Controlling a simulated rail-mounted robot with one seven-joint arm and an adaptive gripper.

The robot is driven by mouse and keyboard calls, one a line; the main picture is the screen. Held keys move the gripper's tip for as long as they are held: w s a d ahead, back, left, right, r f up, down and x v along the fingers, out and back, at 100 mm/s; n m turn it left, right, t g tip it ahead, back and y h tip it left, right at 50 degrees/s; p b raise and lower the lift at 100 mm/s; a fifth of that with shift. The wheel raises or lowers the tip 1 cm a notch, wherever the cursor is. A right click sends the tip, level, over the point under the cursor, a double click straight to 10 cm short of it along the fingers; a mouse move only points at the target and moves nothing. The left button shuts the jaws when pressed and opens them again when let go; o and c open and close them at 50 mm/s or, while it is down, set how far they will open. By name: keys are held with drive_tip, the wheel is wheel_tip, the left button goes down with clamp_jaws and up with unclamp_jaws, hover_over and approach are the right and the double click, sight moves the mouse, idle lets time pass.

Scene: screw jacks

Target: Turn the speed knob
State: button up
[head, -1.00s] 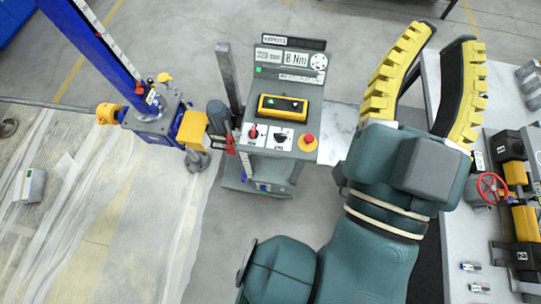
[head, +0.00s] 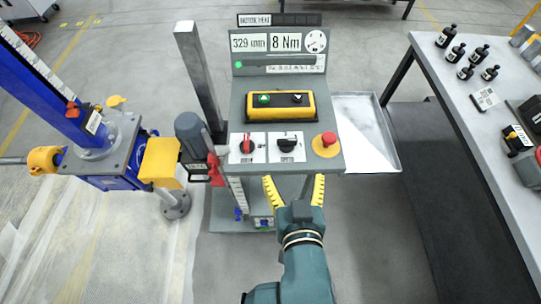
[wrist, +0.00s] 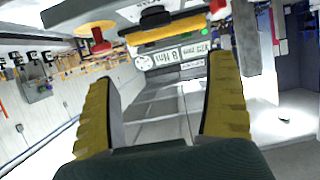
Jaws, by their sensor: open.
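The grey control console (head: 237,108) stands in the middle of the head view. Its sloped top carries two knobs on white plates: a red one (head: 247,146) at the left and a black one (head: 287,144) at the right. My gripper (head: 294,180) is open and empty at the console's near edge, below the black knob in the picture and apart from both knobs.
A red mushroom button (head: 328,140) sits right of the black knob. A yellow button box (head: 281,106) lies behind the knobs. A motor with a red clamp (head: 216,172) and a blue screw jack (head: 115,150) stand left. A metal tray (head: 378,150) and a worktable (head: 450,100) are right.

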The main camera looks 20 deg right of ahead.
sight(288, 143)
drive_tip(key=x, duration=0.5)
drive_tip(key=f+b+x, duration=0.1)
drive_tip(key=x, duration=0.5)
drive_tip(key=b+x, duration=0.1)
drive_tip(key=x, duration=0.4)
drive_tip(key=shift+d+f, duration=0.15)
drive_tip(key=shift+f, duration=0.15)
drive_tip(key=c, duration=1.2)
